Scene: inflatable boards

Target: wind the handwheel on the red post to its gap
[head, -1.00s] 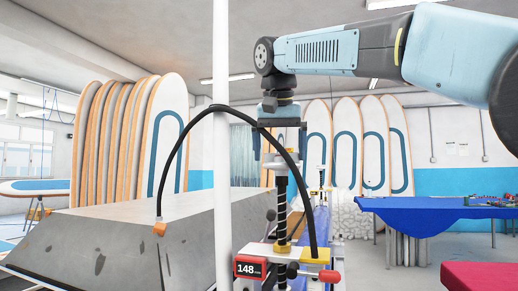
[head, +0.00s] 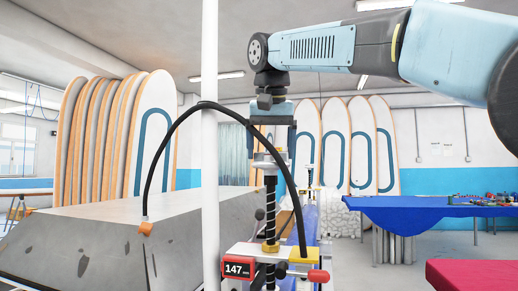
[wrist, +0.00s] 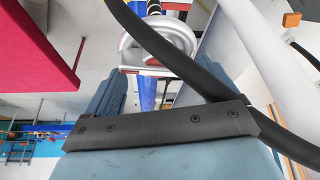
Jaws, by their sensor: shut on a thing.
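The handwheel shows in the wrist view as a pale metal ring with red parts (wrist: 157,48), between the blue fingers of my gripper (wrist: 165,88). In the head view my gripper (head: 270,143) points down over the top of a black threaded spindle (head: 270,205), shut on the handwheel there. The hose partly hides the wheel and fingers. The spindle runs down through a brass nut into a red and white carriage (head: 262,250). A red display (head: 237,269) on it reads 147. The gap itself cannot be made out.
A black hose (head: 165,150) arches past a white pole (head: 210,150) and in front of my gripper. A grey sloped block (head: 110,240) stands at left. A blue-covered table (head: 425,212) and red pad (head: 470,273) are at right. Boards lean behind.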

